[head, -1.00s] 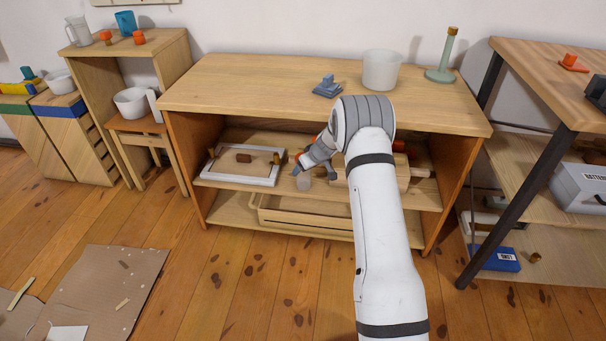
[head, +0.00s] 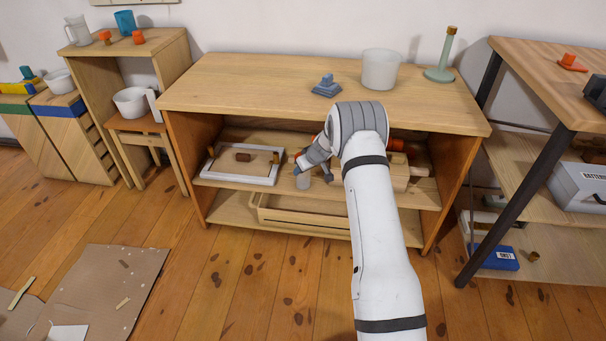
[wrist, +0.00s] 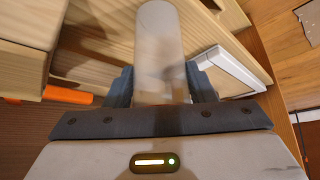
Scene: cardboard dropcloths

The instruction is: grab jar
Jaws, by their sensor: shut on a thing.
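The jar (wrist: 159,48) is a pale, translucent cylinder in the wrist view, standing out between the two dark fingers of my gripper (wrist: 158,86). The fingers are shut on it, one on each side. In the head view my gripper (head: 302,168) is at the front of the middle shelf of the wooden cabinet. My arm hides part of the shelf to the right.
A white-framed tray (head: 219,178) lies on the shelf left of my gripper. A wooden box (head: 398,178) is close on the right. The cabinet top (head: 240,90) is above, with a white pot (head: 381,70) on it. A wooden crate (head: 300,223) sits on the lower shelf.

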